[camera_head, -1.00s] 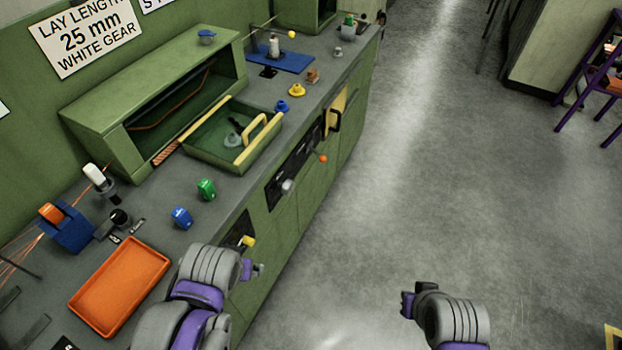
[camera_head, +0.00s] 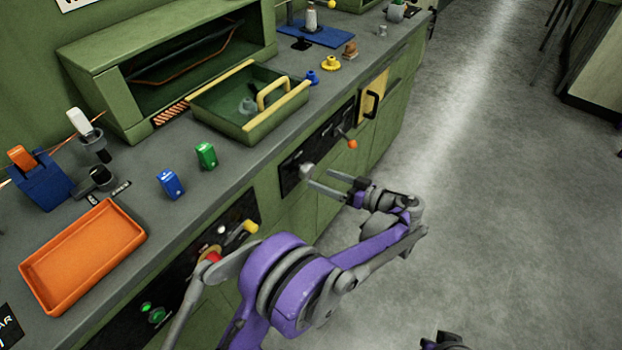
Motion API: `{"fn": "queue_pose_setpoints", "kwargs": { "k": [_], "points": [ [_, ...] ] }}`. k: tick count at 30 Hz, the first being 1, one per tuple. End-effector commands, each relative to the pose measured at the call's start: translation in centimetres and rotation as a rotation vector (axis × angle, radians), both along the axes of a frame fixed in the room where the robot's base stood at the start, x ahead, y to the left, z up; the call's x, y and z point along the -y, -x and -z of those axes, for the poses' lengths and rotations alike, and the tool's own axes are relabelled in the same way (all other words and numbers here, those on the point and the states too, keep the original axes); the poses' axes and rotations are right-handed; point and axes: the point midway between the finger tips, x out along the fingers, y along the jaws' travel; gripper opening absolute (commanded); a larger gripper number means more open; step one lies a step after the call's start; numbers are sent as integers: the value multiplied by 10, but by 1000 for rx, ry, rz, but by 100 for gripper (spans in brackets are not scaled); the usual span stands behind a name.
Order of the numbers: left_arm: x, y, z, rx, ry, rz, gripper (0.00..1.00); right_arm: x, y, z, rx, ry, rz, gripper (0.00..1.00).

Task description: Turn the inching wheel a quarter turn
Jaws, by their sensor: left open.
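A small pale grey knob (camera_head: 307,170), which looks like the inching wheel, sticks out from a dark panel (camera_head: 290,183) on the green bench's front. No turn mark on it can be made out. My left gripper (camera_head: 319,179) is open and empty. Its two fingers point left at the knob, with the tips very close to it; I cannot tell whether they touch. Of my right arm, only a dark bit (camera_head: 447,341) shows at the bottom edge, and its fingers cannot be made out.
An orange-ended lever (camera_head: 351,144) stands just right of the knob. Nearer are a yellow handle (camera_head: 247,228), a red button (camera_head: 213,257) and a green-lit button (camera_head: 156,315). A green tray (camera_head: 208,117) and an orange tray (camera_head: 134,237) lie on the bench.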

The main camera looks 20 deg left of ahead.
Motion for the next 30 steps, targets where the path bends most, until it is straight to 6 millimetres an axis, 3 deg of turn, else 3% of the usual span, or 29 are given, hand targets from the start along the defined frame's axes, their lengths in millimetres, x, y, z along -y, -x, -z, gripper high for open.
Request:
{"fn": "queue_pose_setpoints", "kwargs": {
  "k": [1,3,7,10,24,30],
  "points": [
    [14,-6,18,56,-27,-2,100,0,-1,12,-4,0,0,0],
    [26,-9,27,125,-57,-6,100,0,-2,18,-6,0,0,0],
    [38,-11,34,198,-87,-6,100,0,-3,23,-8,0,0,0],
    [35,-13,34,214,-92,-8,100,0,-3,24,-8,0,0,0],
    [-41,-40,34,210,-92,-9,100,0,-4,36,-12,0,0,0],
    [-59,-47,33,209,-91,-7,100,0,-5,39,-12,0,0,0]
  ]
}}
